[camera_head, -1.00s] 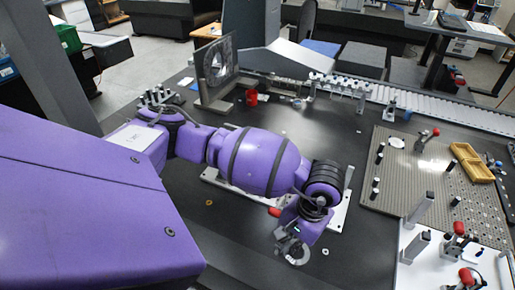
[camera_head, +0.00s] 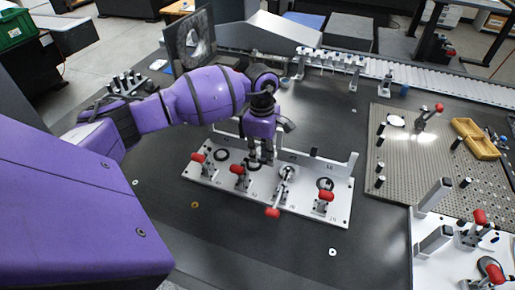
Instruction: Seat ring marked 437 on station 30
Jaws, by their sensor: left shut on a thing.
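My left gripper (camera_head: 261,158) points down over the back middle of a white station plate (camera_head: 214,180) and is shut on a ring. The held ring is mostly hidden at the fingertips, and its marking cannot be read. I cannot tell whether it touches the plate. The plate carries several stations with red-handled clamps, such as the far-left clamp (camera_head: 197,158) and the far-right clamp (camera_head: 325,196). A dark ring shape (camera_head: 222,155) shows at the left station and another (camera_head: 325,184) at the right. Station numbers are too small to read surely. My right gripper is not in view.
A perforated plate (camera_head: 410,165) with black posts and a yellow tray (camera_head: 474,139) stands at right. A white clamp fixture (camera_head: 430,270) fills the lower right. A small brass ring (camera_head: 195,205) and a pale one (camera_head: 332,252) lie on the dark table. A monitor (camera_head: 190,40) stands behind.

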